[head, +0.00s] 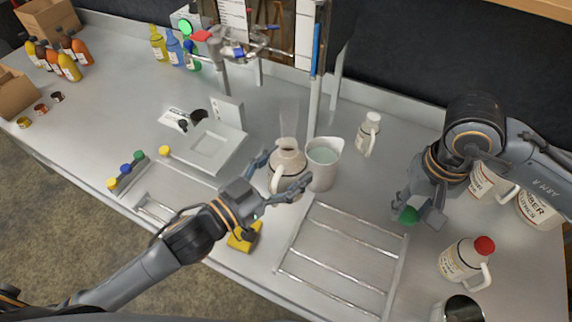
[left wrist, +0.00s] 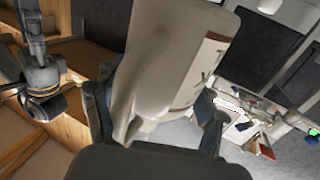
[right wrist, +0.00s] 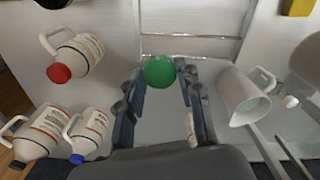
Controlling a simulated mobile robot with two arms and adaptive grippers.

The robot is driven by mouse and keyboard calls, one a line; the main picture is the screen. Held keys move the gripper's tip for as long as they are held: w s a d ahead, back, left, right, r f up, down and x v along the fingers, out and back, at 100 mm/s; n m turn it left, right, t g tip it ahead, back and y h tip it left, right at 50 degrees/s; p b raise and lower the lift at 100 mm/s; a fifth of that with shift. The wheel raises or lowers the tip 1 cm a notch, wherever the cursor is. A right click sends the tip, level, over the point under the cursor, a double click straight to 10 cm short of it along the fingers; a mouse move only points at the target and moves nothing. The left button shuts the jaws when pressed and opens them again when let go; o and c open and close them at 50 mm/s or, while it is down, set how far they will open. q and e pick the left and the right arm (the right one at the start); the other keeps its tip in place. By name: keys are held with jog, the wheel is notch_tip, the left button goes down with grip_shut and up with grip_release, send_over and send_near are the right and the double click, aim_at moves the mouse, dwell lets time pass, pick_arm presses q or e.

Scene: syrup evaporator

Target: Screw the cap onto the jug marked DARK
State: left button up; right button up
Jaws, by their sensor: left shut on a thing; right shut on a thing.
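My left gripper (head: 285,172) is shut on a cream jug (head: 287,158), which has an open mouth and faint steam above it. The jug fills much of the left wrist view (left wrist: 180,65), where its label is turned and cut off, so I cannot read DARK on it. My right gripper (head: 410,208) is shut on a green cap (head: 408,215), well to the right of the held jug and over the bench beside the wire rack. The cap shows between the fingertips in the right wrist view (right wrist: 159,71).
A pitcher (head: 322,168) of pale liquid stands close right of the held jug. A wire rack (head: 340,262) lies in front. A red-capped jug (head: 466,262) and other jugs (head: 488,182) stand at right. Loose caps (head: 125,170) lie at left.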

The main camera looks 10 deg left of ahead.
jog(key=w+a+r+n, duration=0.2)
jog(key=w+a+r, duration=0.45)
jog(key=a, duration=0.35)
notch_tip(320, 180, up, 10)
jog(key=r+n, duration=0.1)
jog(key=n, duration=0.1)
send_over(288, 144)
jog(key=shift+w+f, duration=0.1)
jog(key=shift+f, duration=0.15)
jog(key=shift+f, duration=0.15)
jog(key=shift+f, duration=1.9)
jog(key=shift+f, duration=0.85)
jog(key=shift+f, duration=0.6)
